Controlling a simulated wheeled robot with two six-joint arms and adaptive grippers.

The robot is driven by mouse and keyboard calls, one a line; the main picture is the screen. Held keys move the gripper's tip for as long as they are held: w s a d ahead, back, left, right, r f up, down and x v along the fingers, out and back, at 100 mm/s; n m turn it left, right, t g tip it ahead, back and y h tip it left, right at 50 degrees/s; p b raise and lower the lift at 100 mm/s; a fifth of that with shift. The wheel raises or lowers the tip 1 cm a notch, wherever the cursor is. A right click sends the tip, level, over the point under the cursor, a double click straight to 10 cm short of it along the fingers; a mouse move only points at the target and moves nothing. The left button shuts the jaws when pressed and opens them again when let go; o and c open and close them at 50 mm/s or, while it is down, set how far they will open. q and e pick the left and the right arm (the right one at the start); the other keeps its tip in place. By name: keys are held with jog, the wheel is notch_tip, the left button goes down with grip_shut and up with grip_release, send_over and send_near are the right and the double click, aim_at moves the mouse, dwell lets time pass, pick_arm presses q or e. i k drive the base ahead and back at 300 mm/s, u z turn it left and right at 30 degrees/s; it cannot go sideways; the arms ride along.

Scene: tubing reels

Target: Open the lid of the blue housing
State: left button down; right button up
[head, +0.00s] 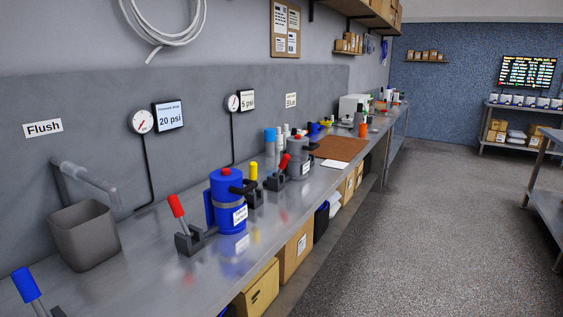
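The blue housing (229,207) stands upright on the long metal workbench, left of the picture's middle. It is a blue cylinder with a white label on its front. Its blue lid (226,177) sits on top and looks closed, with a red knob (226,171) at the centre. A black handle (243,188) sticks out to the right near the lid. A red-handled lever (176,206) on a dark base stands just left of the housing. Neither of my grippers is in view.
A grey bin (84,236) under a pipe spout and a blue-handled lever (27,285) stand to the left. A yellow-handled lever (253,171) and a grey housing (299,158) stand to the right. Boxes (295,251) sit below the workbench (165,260). The floor (430,230) at right is clear.

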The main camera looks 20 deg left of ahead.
aim_at(223, 188)
jog(key=z, duration=0.15)
jog(key=i, duration=1.15)
jog(key=u, duration=0.15)
